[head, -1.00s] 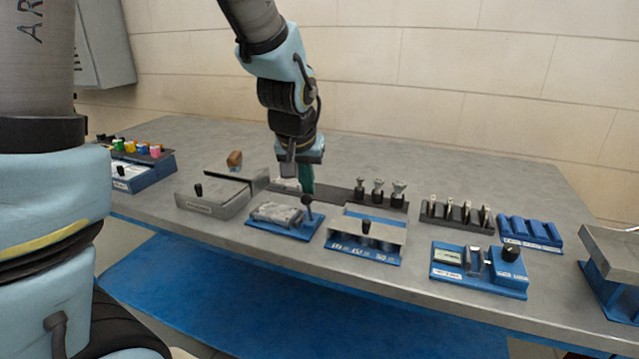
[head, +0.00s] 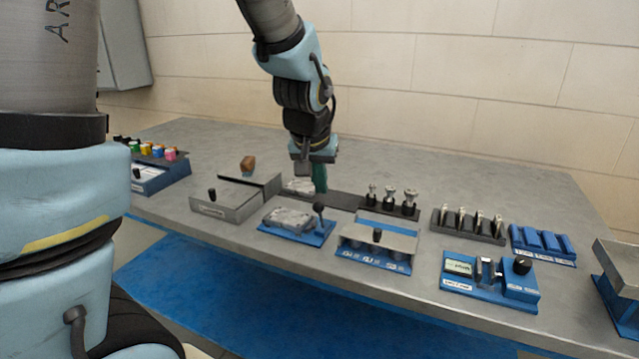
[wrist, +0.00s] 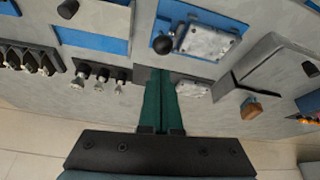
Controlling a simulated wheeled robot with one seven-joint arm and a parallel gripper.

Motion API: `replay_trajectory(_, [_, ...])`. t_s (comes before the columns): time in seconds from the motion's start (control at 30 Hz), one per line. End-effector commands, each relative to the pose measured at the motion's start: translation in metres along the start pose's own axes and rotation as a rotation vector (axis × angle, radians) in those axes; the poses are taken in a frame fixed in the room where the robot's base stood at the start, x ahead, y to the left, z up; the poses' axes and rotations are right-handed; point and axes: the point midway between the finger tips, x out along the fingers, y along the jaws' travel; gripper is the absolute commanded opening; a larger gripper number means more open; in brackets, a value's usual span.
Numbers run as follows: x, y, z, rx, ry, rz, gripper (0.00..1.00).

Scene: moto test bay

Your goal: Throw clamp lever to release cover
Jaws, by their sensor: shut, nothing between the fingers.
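The clamp fixture is a blue base (head: 318,238) near the table's front edge, with a grey metal cover (head: 288,219) lying on it. The clamp lever (head: 319,208), a dark stem with a black ball knob, stands up at the cover's right side. In the wrist view the lever's ball (wrist: 163,44) is beside the cover (wrist: 207,43), beyond the fingertips. My gripper (head: 320,186) has green fingers that are shut and empty. It points down behind the fixture, apart from the lever. A second grey plate (head: 299,186) lies behind, beside the fingers.
A grey-topped blue fixture (head: 380,233) is close on the right. Metal plungers in a dark rack (head: 389,209) stand behind it. The table's back (head: 440,165) is clear.

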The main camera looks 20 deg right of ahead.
Motion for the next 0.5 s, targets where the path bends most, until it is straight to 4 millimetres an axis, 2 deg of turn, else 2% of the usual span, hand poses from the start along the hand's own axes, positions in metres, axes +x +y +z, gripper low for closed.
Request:
replay_trajectory(0.27, [-0.008,0.005,-0.032,0.001,0.0,0.0,0.0])
replay_trajectory(0.5, [-0.04,0.003,-0.015,0.001,0.005,0.002,0.0])
